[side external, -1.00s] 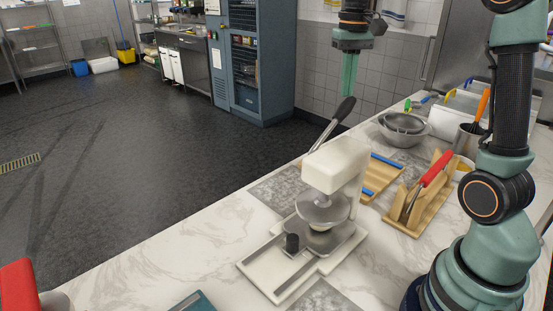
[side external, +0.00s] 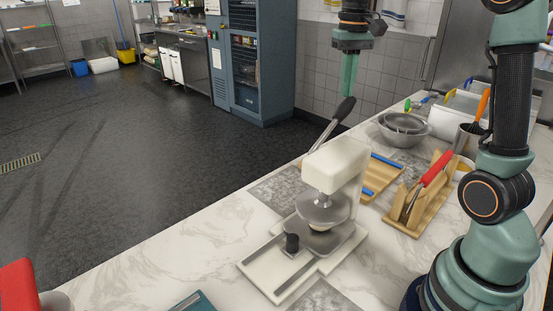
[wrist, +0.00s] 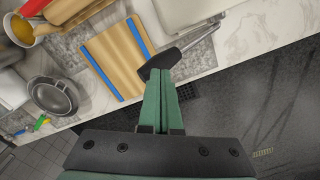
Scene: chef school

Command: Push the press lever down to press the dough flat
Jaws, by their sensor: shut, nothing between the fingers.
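The dough press (side external: 338,165) is a cream-white machine on the marble counter. Its lever (side external: 330,124) slants up and back, ending in a black handle (side external: 344,108). The upper metal plate (side external: 323,208) hangs above the lower plate (side external: 312,240), with a pale bit of dough (side external: 318,226) between them. My gripper (side external: 348,92) is green, points down and is shut and empty, at the black handle's tip. In the wrist view, the fingers (wrist: 158,82) overlap the black handle (wrist: 160,62); I cannot tell whether they touch it.
A wooden board with blue strips (side external: 382,178) and a wooden holder with a red-handled tool (side external: 418,200) stand right of the press. Metal bowls (side external: 403,130) sit behind.

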